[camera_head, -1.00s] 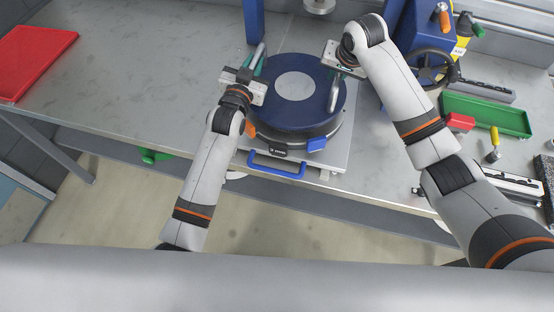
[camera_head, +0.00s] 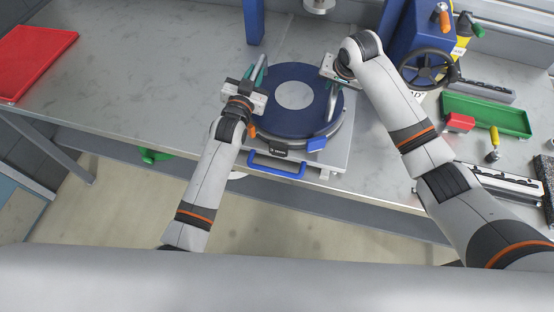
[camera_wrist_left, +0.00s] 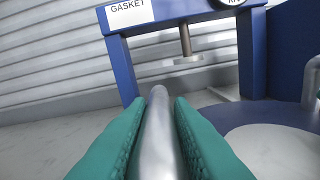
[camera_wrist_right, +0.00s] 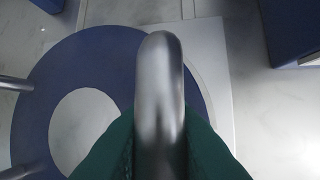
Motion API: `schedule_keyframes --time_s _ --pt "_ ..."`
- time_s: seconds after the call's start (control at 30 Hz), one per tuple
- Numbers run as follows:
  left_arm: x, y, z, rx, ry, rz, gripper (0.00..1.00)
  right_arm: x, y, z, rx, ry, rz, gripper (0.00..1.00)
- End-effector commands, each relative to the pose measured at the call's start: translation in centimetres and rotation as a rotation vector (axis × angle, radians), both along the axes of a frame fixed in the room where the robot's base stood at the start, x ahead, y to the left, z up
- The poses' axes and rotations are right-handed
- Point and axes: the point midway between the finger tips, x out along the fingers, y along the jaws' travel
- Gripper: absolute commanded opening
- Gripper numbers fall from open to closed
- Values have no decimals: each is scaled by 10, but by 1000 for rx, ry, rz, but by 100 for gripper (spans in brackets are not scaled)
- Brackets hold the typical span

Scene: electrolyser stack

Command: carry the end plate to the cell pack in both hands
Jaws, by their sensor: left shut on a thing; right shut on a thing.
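The end plate (camera_head: 270,112) is a blue disc with a pale grey centre and two upright metal bar handles. My left gripper (camera_head: 258,74) is shut on the left handle, whose bar shows between green finger pads in the left wrist view (camera_wrist_left: 158,125). My right gripper (camera_head: 331,80) is shut on the right handle, which fills the middle of the right wrist view (camera_wrist_right: 158,90). The plate looks roughly level above the pale square base. The cell pack is mostly hidden under it; I cannot tell whether they touch.
A blue press frame (camera_wrist_left: 122,68) labelled GASKET stands behind, with a spindle (camera_wrist_left: 186,45). The square base has a blue front handle (camera_head: 276,170). A handwheel (camera_head: 426,68), green tray (camera_head: 485,115) and red block (camera_head: 460,122) lie right. A red tray (camera_head: 35,58) lies far left.

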Motion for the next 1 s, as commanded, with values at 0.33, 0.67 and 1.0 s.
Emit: schedule_keyframes --time_s 0.33,0.67,1.0 --pt "1 2 0 2 -4 2 45 3 -2 3 0 -11 -3 0" --pt "0 1 -5 2 6 1 45 0 -1 -2 0 -2 0 43" --pt "0 0 -3 0 2 0 45 0 0 -2 0 0 0 43"
